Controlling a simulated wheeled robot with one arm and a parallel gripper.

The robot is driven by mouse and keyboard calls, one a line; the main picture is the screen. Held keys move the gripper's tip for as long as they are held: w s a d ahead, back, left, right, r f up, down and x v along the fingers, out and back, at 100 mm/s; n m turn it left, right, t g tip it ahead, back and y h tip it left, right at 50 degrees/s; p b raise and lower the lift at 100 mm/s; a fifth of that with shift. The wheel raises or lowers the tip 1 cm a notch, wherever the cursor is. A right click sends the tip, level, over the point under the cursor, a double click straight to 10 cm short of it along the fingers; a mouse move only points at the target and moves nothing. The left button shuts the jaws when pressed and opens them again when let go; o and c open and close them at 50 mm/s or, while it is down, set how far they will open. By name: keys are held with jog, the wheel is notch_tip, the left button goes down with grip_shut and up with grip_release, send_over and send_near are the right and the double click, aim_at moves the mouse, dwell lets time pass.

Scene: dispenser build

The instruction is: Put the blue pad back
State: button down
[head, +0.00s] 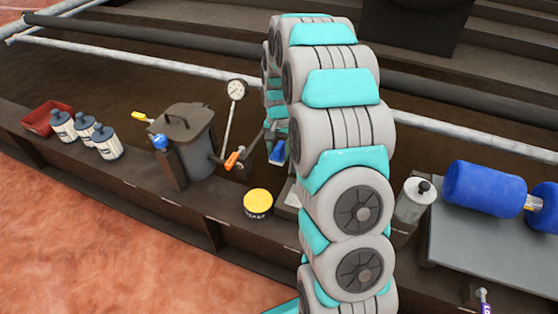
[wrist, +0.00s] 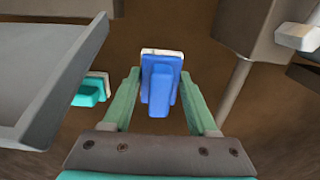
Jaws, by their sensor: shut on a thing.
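The blue pad (wrist: 160,85) is a blue block with a pale layer along its far edge. My gripper (wrist: 161,76) is shut on it, with one green finger on each side. In the head view the pad (head: 278,152) shows small and blue below my gripper, just left of my arm and right of the gauge stand. A teal pad (wrist: 91,91) with a pale layer shows at the left of the wrist view, beside a large grey surface. The pad's spot is not clearly visible, and my arm hides part of the shelf.
A lidded grey bin (head: 184,135), a dial gauge (head: 236,90) on a stand and an orange-handled part (head: 234,159) stand left of my gripper. A yellow-lidded tub (head: 258,203) sits near the shelf's front edge. Blue rolls (head: 484,188) lie on a grey plate at right.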

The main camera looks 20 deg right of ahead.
aim_at(279, 167)
jog(key=shift+f, duration=2.15)
jog(key=shift+f, duration=0.1)
jog(key=shift+c, duration=0.9)
grip_release()
notch_tip(279, 167, up, 12)
jog(key=shift+r, duration=0.15)
